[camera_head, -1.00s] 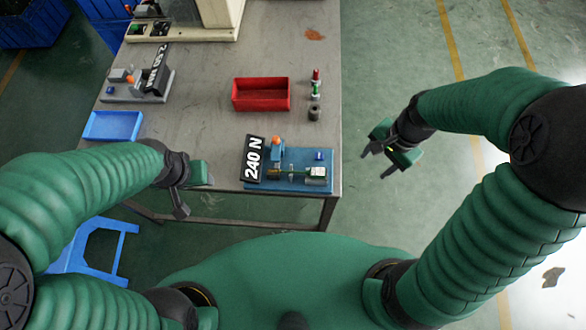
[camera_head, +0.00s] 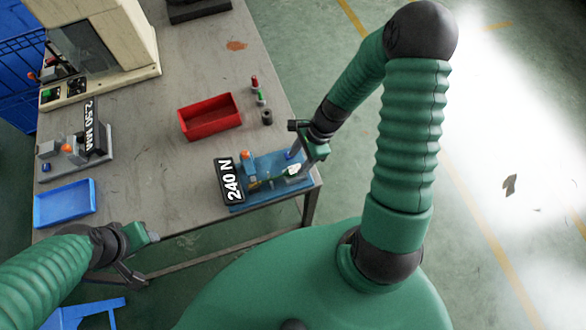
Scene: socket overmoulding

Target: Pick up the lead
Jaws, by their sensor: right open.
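The lead (camera_head: 267,182) appears as a thin piece with a brass-coloured end, lying across the blue test fixture (camera_head: 240,206) at the table's near right corner. It is small, and its right part is partly covered by my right gripper. My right gripper (camera_head: 300,150) is open at the right end of the fixture, close above the lead's right side. I cannot tell whether it touches the lead. My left gripper (camera_head: 147,258) is open and empty, off the table's near left edge, away from the lead.
A black "240 N" display (camera_head: 231,182) and an orange knob (camera_head: 245,155) stand on the fixture. A red bin (camera_head: 210,118), small coloured parts (camera_head: 259,98), a blue tray (camera_head: 64,204) and a "2.50 MM" gauge (camera_head: 92,128) are on the table.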

